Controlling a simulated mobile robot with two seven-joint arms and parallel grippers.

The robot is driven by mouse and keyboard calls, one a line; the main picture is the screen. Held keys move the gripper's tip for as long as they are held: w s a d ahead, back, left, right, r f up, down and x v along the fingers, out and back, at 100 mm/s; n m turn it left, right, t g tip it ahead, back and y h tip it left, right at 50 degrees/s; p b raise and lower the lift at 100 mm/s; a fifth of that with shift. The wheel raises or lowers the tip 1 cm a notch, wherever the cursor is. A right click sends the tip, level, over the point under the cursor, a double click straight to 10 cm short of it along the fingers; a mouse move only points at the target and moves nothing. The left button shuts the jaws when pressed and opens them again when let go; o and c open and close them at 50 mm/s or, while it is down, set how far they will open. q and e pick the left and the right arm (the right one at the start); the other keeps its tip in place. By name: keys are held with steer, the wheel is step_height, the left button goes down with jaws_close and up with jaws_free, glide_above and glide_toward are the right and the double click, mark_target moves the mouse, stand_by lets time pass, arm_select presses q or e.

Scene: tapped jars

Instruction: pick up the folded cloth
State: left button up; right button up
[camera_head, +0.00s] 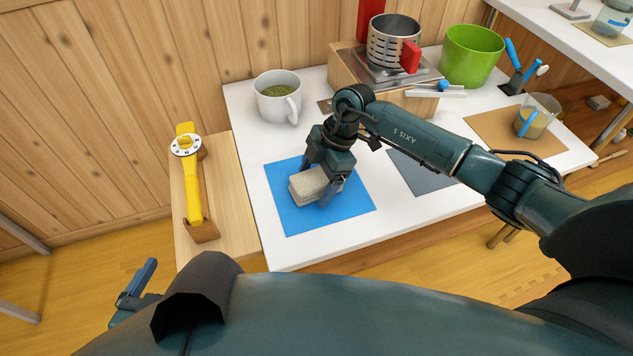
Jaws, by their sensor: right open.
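The folded cloth (307,185) is a small beige-grey block lying on the blue mat (287,216) on the white table. My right gripper (322,181) reaches down over it, with its fingers on either side of the cloth. The fingers are apart; I cannot tell whether they touch the cloth. The right finger hides part of the cloth's right end. My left gripper (135,287) shows only in part at the lower left, away from the table; its opening cannot be made out.
A white mug (277,99) with green contents stands behind the mat. A metal strainer pot (391,42), a green pot (470,57) and a glass jar (537,115) stand further right. A yellow-handled tool (191,185) lies on the wooden side shelf. A grey mat (420,174) lies under my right arm.

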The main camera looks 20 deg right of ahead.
steer(key=shift+f, duration=0.25)
steer(key=shift+c, duration=0.2)
steer(key=c, duration=1.1)
